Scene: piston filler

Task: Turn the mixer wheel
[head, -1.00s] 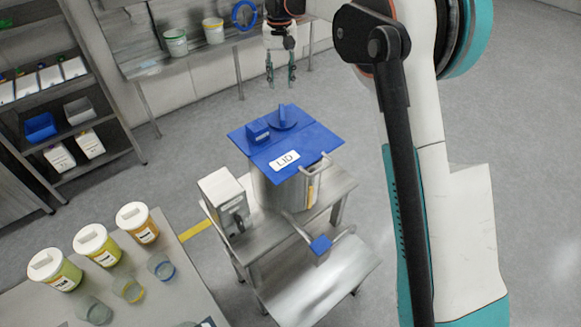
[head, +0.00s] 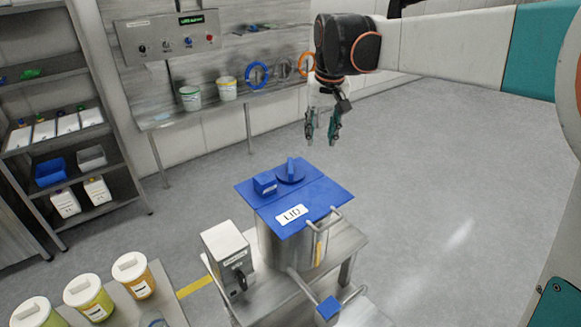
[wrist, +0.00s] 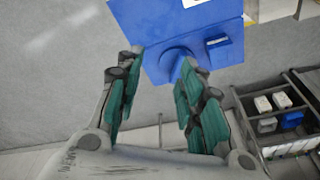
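A blue round knob with an upright bar (head: 290,171), which I take to be the mixer wheel, sits on the blue lid (head: 328,192) of a steel pot (head: 284,250). In the wrist view the knob (wrist: 176,62) is partly hidden by a finger, and the lid (wrist: 160,22) lies beyond it. My gripper (head: 321,136) is open and empty, above and to the right of the knob, apart from it. Its two dark green fingers (wrist: 155,95) are well spread in the wrist view.
A small blue box (head: 264,183) stands on the lid beside the knob. A grey control box (head: 228,258) stands left of the pot. A control panel (head: 168,40) and shelf (head: 160,122) are behind. The floor at right is clear.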

